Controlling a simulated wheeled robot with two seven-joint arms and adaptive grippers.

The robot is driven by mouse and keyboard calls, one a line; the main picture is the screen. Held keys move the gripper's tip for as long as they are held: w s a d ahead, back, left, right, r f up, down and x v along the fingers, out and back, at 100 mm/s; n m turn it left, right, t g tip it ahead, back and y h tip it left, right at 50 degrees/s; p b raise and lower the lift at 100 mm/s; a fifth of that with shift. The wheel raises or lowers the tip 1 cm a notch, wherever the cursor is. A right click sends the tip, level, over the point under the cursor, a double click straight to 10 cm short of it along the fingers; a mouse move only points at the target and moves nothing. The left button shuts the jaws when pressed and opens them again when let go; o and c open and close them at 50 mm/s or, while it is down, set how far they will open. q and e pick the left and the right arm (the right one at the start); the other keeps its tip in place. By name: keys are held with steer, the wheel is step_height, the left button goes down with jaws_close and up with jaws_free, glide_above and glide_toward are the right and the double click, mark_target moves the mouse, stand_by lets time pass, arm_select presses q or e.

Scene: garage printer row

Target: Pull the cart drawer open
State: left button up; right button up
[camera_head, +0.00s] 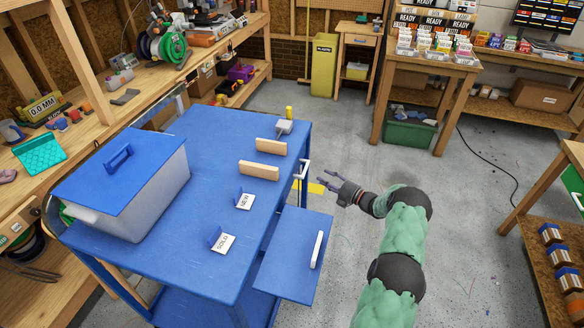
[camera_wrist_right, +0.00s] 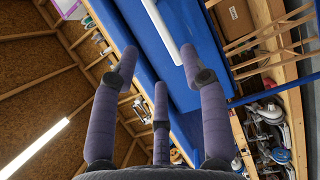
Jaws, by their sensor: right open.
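The blue cart (camera_head: 205,135) stands left of centre in the head view. A white handle (camera_head: 303,172) shows at its right side, near the far end. A second white handle sits on a blue panel (camera_head: 283,262) jutting from the cart's near right side; whether it is a door or a drawer front I cannot tell. My right gripper (camera_head: 332,182) is open and empty, just right of the far handle and apart from it. In the wrist view its spread fingers (camera_wrist_right: 160,88) point toward a white bar (camera_wrist_right: 160,25) on a blue surface. My left gripper is not in view.
A white bin with a blue lid (camera_head: 120,165), wooden blocks (camera_head: 259,170) and small label cards (camera_head: 223,243) are on the cart top. A wooden workbench (camera_head: 110,105) runs along the left. The grey floor (camera_head: 470,215) right of my arm is mostly clear.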

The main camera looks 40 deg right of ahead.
mark_target(306, 169)
steer(key=b+x, duration=0.2)
steer(key=x, duration=0.8)
steer(key=shift+f, duration=0.1)
jaws_close()
